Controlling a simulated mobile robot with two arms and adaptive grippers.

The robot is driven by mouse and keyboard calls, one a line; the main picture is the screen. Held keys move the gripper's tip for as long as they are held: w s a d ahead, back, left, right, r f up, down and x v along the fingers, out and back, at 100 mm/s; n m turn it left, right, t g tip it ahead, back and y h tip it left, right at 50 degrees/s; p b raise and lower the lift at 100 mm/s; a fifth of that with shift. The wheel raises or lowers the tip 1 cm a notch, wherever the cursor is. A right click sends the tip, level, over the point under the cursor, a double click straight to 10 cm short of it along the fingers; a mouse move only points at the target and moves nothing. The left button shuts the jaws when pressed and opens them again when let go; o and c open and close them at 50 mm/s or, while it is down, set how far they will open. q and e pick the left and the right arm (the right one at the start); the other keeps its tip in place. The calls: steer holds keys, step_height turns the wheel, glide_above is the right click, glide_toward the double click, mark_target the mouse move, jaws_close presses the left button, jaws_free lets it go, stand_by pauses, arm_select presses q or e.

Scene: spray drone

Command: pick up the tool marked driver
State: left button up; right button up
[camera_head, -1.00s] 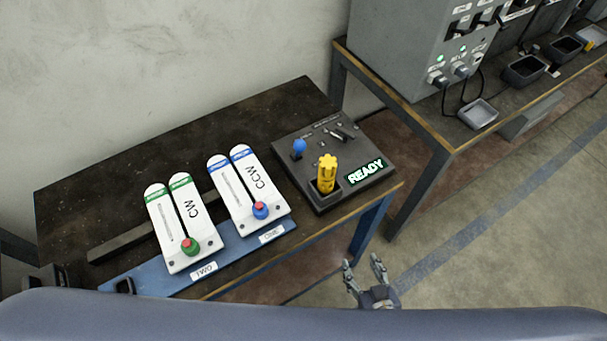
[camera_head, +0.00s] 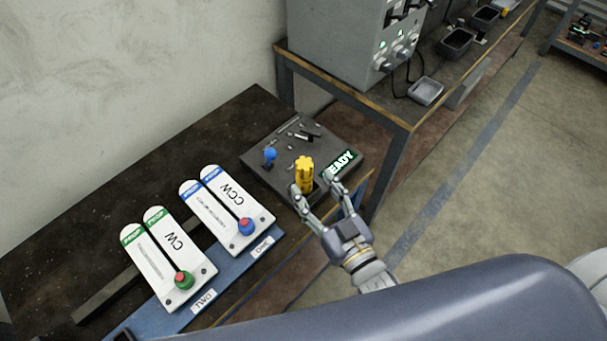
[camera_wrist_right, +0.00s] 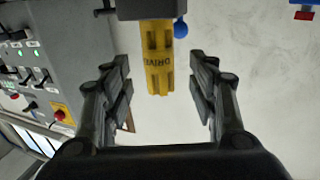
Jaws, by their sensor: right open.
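The yellow tool marked DRIVER (camera_head: 304,174) stands upright in a dark tool block (camera_head: 262,158) with a lit READY sign. My right gripper (camera_head: 321,187) is open at the block's front edge, its fingers pointing toward the tool. In the right wrist view the driver (camera_wrist_right: 157,62) lies between the open fingers (camera_wrist_right: 163,90), with a gap on both sides; I see no contact. The driver's lower part is hidden in the block. My left gripper is not in view.
A blue knob (camera_head: 269,155) is on the block beside the driver. A grey control cabinet (camera_head: 335,45) stands on the bench behind. Floor at right is clear.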

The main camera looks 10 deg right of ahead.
mark_target(309, 179)
steer(key=shift+w+a+r+p, duration=0.15)
steer(key=shift+w+p, duration=0.15)
steer(key=shift+w, duration=0.25)
steer(key=p+x, duration=0.1)
steer(key=x, duration=0.2)
steer(key=shift+w, duration=0.2)
steer(key=shift+w+a, duration=0.15)
steer(key=shift+w, duration=0.3)
jaws_close()
